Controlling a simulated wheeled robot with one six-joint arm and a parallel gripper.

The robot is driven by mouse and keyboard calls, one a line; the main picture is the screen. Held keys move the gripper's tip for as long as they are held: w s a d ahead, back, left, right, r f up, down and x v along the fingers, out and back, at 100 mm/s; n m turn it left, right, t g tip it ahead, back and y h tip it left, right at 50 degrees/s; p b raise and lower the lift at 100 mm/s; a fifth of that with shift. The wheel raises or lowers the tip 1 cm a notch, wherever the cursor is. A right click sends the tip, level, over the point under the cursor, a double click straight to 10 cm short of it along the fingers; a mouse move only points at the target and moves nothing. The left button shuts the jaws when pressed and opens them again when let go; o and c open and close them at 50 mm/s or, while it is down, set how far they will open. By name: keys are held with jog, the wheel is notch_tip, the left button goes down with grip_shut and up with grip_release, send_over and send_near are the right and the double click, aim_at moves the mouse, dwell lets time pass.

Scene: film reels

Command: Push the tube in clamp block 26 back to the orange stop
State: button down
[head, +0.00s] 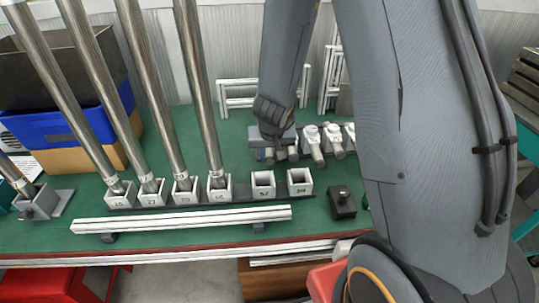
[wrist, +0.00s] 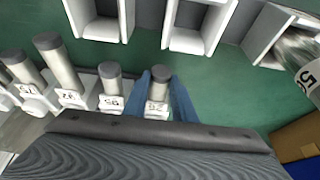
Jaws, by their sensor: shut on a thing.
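My gripper (wrist: 162,90) has its blue fingers closed around a short grey tube (wrist: 159,76). The tube stands in a white clamp block (wrist: 157,113) whose label is upside down and partly covered, so I cannot read it surely. Other clamped tubes (wrist: 110,80) stand in a row to the left in the wrist view. In the head view my gripper (head: 277,150) is low over the left end of that row (head: 335,140), and its fingers hide the tube. I cannot make out the orange stop in either view.
Several tall steel tubes (head: 200,90) stand in numbered sockets left of my arm. Two empty sockets (head: 263,184) stand in front of my gripper. A pale rail (head: 180,219) lies along the front of the green bench. A black block (head: 342,203) is to the right.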

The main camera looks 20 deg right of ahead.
jog(key=shift+w, duration=0.15)
jog(key=w+p, duration=0.2)
jog(key=p, duration=0.1)
jog(key=shift+d+r, duration=0.2)
jog(key=shift+r, duration=0.05)
jog(key=shift+w+d+f+p, duration=0.15)
jog(key=shift+w+f+p, duration=0.05)
jog(key=shift+w+p, duration=0.6)
jog(key=c, duration=1.5)
grip_release()
jog(key=shift+o, duration=0.2)
jog(key=p+v, duration=0.4)
jog(key=v, duration=0.3)
jog(key=shift+s+r, duration=0.15)
jog(key=shift+r, duration=0.2)
